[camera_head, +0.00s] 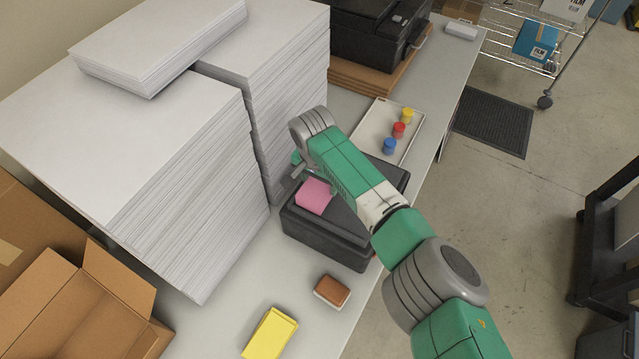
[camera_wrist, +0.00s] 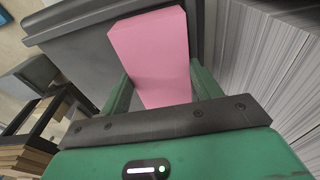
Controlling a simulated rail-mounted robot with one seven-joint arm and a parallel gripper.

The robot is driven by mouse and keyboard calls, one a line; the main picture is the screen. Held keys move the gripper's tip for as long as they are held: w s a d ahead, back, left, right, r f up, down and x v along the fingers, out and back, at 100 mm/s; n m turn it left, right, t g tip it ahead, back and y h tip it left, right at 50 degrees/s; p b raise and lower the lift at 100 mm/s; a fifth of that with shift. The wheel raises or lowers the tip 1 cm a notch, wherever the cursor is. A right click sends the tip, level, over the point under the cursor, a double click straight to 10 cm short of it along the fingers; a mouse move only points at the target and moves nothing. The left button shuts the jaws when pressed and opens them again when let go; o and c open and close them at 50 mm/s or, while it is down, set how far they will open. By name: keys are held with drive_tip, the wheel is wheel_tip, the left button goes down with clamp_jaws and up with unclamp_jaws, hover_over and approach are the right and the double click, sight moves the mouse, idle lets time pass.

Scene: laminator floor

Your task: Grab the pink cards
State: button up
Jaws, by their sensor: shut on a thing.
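The pink cards (camera_head: 314,195) are a small block at the top of a dark grey box (camera_head: 322,235) on the table. In the wrist view the pink cards (camera_wrist: 151,52) stand between the two green fingers of my gripper (camera_wrist: 154,92). The gripper is shut on them, a finger against each side. In the head view my arm reaches in from the lower right and its end is mostly hidden behind its own links. I cannot tell whether the cards touch the box lid.
Tall white paper stacks (camera_head: 180,190) stand close to the left of the box. A yellow block (camera_head: 269,333) and a brown-and-white block (camera_head: 332,291) lie in front. A tray (camera_head: 376,128) with blue, red and yellow pots and a black printer (camera_head: 375,35) are behind. An open carton (camera_head: 85,300) is at lower left.

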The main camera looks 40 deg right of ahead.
drive_tip(key=r, duration=0.2)
drive_tip(key=shift+s+a+r, duration=0.1)
drive_tip(key=shift+s+r, duration=0.2)
drive_tip(key=shift+r, duration=0.05)
drive_tip(key=s+a, duration=0.2)
drive_tip(key=s, duration=0.5)
drive_tip(key=s+a+r, duration=0.1)
drive_tip(key=s+a, duration=0.2)
drive_tip(key=s, duration=0.4)
drive_tip(key=shift+s+p, duration=0.3)
drive_tip(key=shift+p, duration=0.1)
